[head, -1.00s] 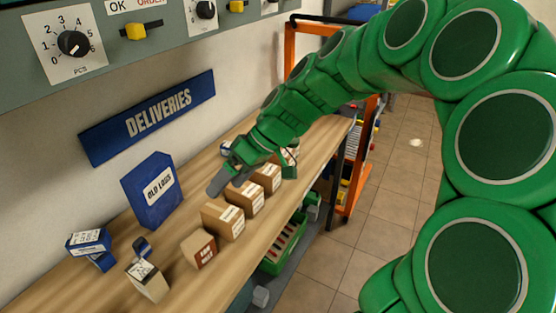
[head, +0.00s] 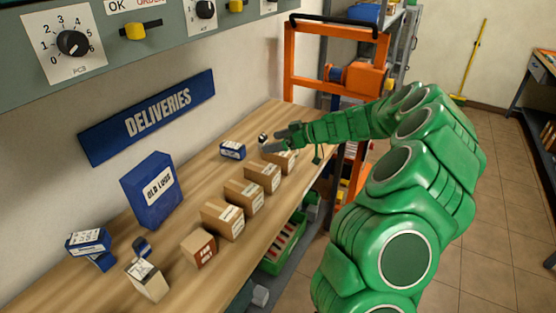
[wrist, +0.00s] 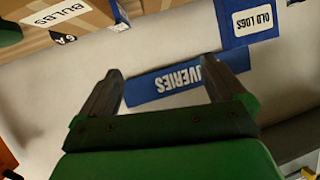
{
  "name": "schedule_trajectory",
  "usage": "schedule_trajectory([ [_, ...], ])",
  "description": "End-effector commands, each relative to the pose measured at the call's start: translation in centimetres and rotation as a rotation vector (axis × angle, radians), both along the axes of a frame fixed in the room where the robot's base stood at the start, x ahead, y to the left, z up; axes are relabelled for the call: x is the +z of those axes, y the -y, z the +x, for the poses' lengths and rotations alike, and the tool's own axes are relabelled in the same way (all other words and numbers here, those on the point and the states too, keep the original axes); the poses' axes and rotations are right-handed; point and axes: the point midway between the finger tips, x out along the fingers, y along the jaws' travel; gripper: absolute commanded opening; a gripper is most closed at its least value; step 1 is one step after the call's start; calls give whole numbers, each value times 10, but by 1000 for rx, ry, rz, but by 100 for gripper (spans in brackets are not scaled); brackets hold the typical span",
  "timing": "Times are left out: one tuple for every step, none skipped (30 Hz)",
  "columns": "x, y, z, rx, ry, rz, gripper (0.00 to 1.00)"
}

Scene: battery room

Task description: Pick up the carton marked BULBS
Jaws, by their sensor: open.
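The carton marked BULBS shows at the top left of the wrist view (wrist: 90,14); it is brown with a white label and is cut off by the frame edge. In the head view it seems to be the farthest carton of the row (head: 287,162), partly hidden behind my gripper; its label cannot be read there. My gripper (head: 272,143) is above and beside that carton at the far part of the bench. In the wrist view my gripper (wrist: 162,72) has its fingers apart, with nothing between them, pointing toward the wall.
Several similar cartons (head: 223,220) stand in a row on the wooden bench (head: 190,190). A small blue box (head: 232,150) lies behind the row. A blue OLD LOGS box (head: 150,192) stands by the wall. An orange frame (head: 303,65) is beyond the bench.

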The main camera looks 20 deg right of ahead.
Motion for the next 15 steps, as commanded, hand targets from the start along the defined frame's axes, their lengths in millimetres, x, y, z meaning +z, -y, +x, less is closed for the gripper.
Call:
schedule_trajectory([
  [-13, 15, 7, -25, 15, -4, 98],
  [-19, 24, 11, -37, 29, -9, 98],
  [-25, 35, 15, -52, 47, -17, 98],
  [-30, 42, 18, -62, 60, -24, 98],
  [-34, 49, 20, -73, 70, -29, 98],
  [-39, 57, 23, -84, 81, -35, 98],
  [-43, 61, 25, -90, 88, -40, 98],
  [-46, 66, 26, -96, 93, -43, 98],
  [-49, 70, 27, -101, 99, -47, 98],
  [-50, 72, 27, -105, 103, -50, 98],
  [-52, 74, 28, -107, 106, -51, 98],
  [-53, 74, 29, -109, 107, -53, 98],
  [-54, 74, 30, -110, 109, -53, 98],
  [-55, 73, 31, -110, 109, -53, 98],
  [-56, 70, 33, -110, 109, -53, 98],
])
